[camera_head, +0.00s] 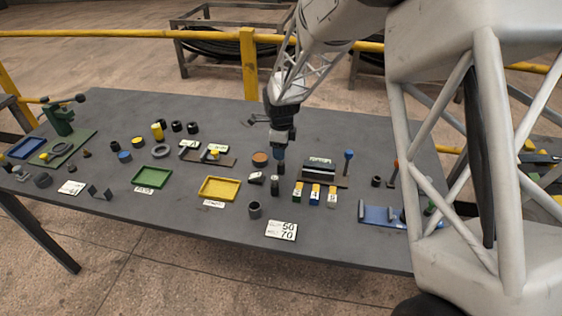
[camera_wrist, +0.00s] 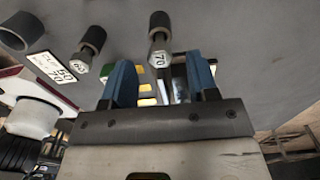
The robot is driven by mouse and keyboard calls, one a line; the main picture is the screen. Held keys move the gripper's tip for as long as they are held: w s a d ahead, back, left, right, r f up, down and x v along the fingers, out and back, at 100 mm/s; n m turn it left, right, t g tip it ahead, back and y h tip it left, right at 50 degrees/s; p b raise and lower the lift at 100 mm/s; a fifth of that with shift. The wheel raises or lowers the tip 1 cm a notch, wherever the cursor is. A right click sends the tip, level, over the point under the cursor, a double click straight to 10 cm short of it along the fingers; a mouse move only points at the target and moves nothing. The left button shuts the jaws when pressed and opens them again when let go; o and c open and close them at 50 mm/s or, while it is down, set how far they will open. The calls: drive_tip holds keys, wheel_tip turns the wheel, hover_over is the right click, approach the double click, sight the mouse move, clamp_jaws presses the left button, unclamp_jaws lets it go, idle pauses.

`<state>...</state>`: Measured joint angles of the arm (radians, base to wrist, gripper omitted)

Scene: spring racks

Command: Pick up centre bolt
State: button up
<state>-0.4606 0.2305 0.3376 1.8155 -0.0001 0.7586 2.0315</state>
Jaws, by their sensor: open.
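My gripper (camera_head: 280,155) points down over the middle of the table in the head view. In the wrist view its two blue fingers (camera_wrist: 161,80) are apart, with nothing visibly held. Just beyond the fingers is a bolt-like piece (camera_wrist: 159,38) with a dark round body and a pale hex end marked 70. A similar piece (camera_wrist: 91,40), its hex end marked with a number that is hard to read, lies to its left. I cannot tell for certain which is the centre bolt. In the head view a small dark upright cylinder (camera_head: 274,186) stands just below the gripper.
A yellow tray (camera_head: 203,193) and a green tray (camera_head: 137,180) lie left of the gripper. A 50/70 card (camera_head: 281,231) lies near the front edge. A blue fixture (camera_head: 380,216) is farther right.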

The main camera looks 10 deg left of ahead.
sight(281, 164)
drive_tip(key=shift+f, duration=1.65)
drive_tip(key=shift+c, duration=0.2)
clamp_jaws()
